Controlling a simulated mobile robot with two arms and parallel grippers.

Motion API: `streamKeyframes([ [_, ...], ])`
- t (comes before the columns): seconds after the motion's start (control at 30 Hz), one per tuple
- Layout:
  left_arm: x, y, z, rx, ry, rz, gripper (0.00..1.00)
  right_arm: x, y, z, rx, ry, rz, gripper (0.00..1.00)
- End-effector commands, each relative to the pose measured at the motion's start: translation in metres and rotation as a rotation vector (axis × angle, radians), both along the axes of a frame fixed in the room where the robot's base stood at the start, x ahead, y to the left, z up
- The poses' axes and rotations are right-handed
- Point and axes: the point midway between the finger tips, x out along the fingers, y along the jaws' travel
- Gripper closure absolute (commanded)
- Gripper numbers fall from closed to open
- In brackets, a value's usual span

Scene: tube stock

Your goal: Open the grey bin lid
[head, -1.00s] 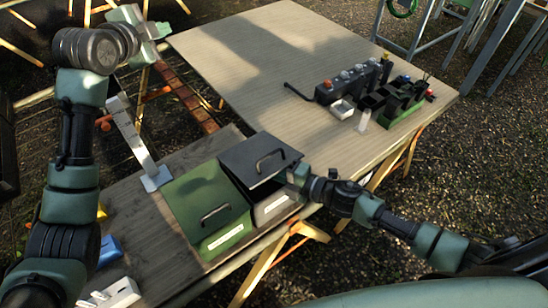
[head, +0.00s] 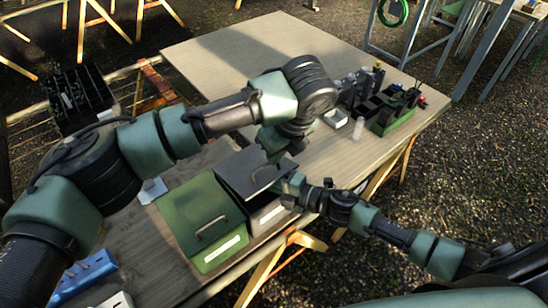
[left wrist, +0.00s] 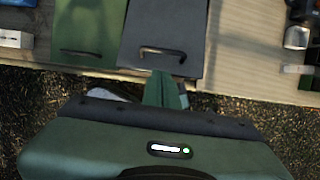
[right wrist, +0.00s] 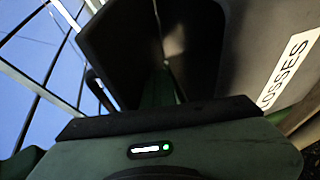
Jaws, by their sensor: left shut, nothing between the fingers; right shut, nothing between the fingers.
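The grey bin (head: 268,216) stands beside the green bin (head: 205,225) on the near table. Its dark grey lid (head: 240,178) appears tilted up a little at the front, with a dark gap under its edge. The lid's handle (left wrist: 163,52) shows in the left wrist view. My left gripper (head: 274,158) is shut and empty, above the lid in the head view, partly hidden by my arm. My right gripper (head: 286,186) is shut and empty at the bin's front right; in the right wrist view its fingers (right wrist: 158,88) are in shadow between lid and labelled front (right wrist: 270,50).
A blue object (head: 85,275) lies at the near left. A black crate (head: 80,98) stands at the far left.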

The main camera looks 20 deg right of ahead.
Motion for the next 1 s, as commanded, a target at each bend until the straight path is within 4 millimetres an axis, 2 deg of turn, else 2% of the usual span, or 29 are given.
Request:
streamKeyframes([
  [0.2,0.012,0.006,-0.04,0.0,0.003,0.004,1.0,0.0,0.001,0.001,0.001,-0.001,0.001,1.0],
  [0.43,0.021,0.009,-0.071,-0.002,0.001,0.002,1.0,0.0,0.001,0.001,0.001,-0.001,0.001,1.0],
  [0.63,0.025,0.009,-0.081,-0.004,0.0,0.001,1.0,0.0,0.001,0.001,0.001,-0.001,0.001,1.0],
  [1.0,0.027,0.01,-0.078,-0.009,0.009,0.004,1.0,0.0,0.001,0.001,0.001,-0.001,0.001,1.0],
])
